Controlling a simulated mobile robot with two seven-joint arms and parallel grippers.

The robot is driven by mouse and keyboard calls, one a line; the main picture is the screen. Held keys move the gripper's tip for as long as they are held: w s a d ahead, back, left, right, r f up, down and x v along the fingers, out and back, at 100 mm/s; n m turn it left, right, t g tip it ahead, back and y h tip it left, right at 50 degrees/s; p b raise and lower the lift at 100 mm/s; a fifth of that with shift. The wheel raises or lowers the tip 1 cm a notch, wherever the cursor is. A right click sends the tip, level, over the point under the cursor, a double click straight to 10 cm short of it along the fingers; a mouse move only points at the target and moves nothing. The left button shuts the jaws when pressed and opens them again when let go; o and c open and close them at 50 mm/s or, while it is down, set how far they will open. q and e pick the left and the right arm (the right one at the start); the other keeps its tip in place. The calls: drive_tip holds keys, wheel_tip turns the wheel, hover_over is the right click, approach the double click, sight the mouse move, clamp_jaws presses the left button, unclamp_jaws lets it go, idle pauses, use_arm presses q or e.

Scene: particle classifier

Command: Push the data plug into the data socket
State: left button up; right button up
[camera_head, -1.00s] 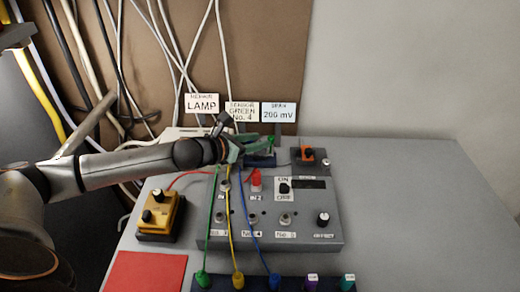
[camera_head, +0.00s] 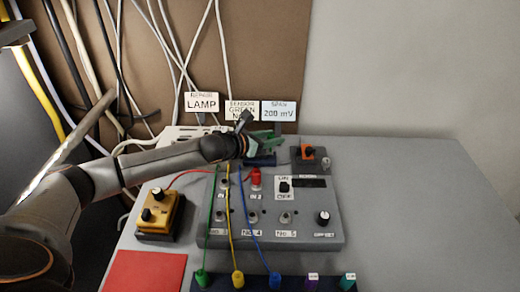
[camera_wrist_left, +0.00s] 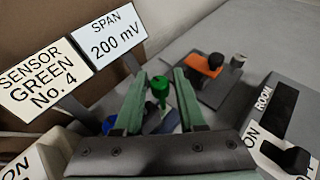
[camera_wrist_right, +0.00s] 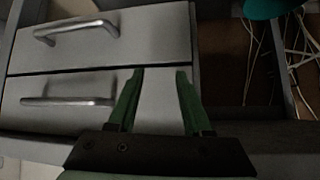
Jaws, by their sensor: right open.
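I see no legible label for the data plug or data socket, so I cannot tell for sure which parts they are. An orange piece with a black top (camera_head: 308,152) sits on a dark block (camera_head: 312,165) at the panel's back right; it also shows in the left wrist view (camera_wrist_left: 204,65). My left gripper (camera_head: 270,144) is open, left of that block. In the left wrist view a green round-headed peg (camera_wrist_left: 160,88) shows between its parted fingers, apparently untouched. My right gripper (camera_wrist_right: 155,85) is open and empty, in front of grey drawers.
The grey control panel (camera_head: 300,230) has a switch (camera_head: 284,187), a red plug (camera_head: 255,178) and several cables. A yellow box (camera_head: 160,212) stands left. Label cards (camera_head: 279,111) stand behind my left gripper. The table's right side (camera_head: 420,210) is clear. Drawer handles (camera_wrist_right: 75,30) face my right gripper.

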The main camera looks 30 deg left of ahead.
use_arm(q)
clamp_jaws()
drive_tip(key=shift+r, duration=0.1)
use_arm(e)
drive_tip(key=shift+s, duration=0.1)
idle(0.3)
use_arm(q)
drive_tip(key=shift+w+r, duration=0.1)
drive_tip(key=shift+r, duration=0.5)
drive_tip(key=r, duration=0.1)
drive_tip(key=r+p, duration=0.1)
drive_tip(key=shift+s+r, duration=0.2)
drive_tip(key=shift+r, duration=0.1)
drive_tip(key=s+d+r, duration=0.2)
drive_tip(key=s+r, duration=0.2)
drive_tip(key=s, duration=0.2)
drive_tip(key=s+d+r+p, duration=0.1)
drive_tip(key=s+d+r, duration=0.2)
drive_tip(key=s+r, duration=0.2)
drive_tip(key=shift+s+d, duration=0.3)
drive_tip(key=shift+s, duration=0.55)
use_arm(e)
drive_tip(key=shift+s+d+r, duration=0.35)
drive_tip(key=shift+d+r, duration=0.2)
drive_tip(key=shift+d, duration=0.05)
use_arm(q)
drive_tip(key=shift+r, duration=0.1)
